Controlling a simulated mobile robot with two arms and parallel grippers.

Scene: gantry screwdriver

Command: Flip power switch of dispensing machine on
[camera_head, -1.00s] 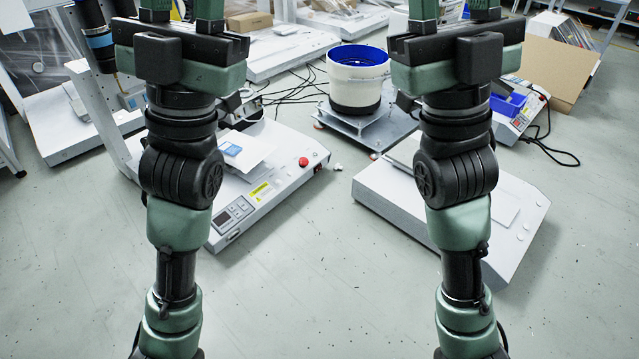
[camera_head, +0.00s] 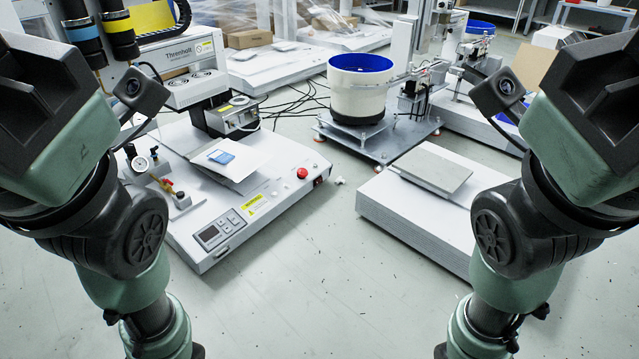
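A white benchtop machine (camera_head: 262,190) stands left of centre and appears to be the dispensing machine. Its front has a small display with buttons (camera_head: 220,229), a yellow label and a round red button (camera_head: 302,173). A small dark switch with some red (camera_head: 318,182) sits on the right end face below that button; its position is too small to tell. My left gripper (camera_head: 35,95) is cut off at the left edge and my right gripper (camera_head: 600,85) at the right edge. Both are clear of the switch, and their fingers are out of view.
A white bucket-like feeder with a blue inside (camera_head: 361,85) stands on a metal plate behind. A second white base (camera_head: 415,215) with a flat plate lies to the right. Black cables (camera_head: 300,100) run on the floor behind. The grey floor between and before the machines is clear.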

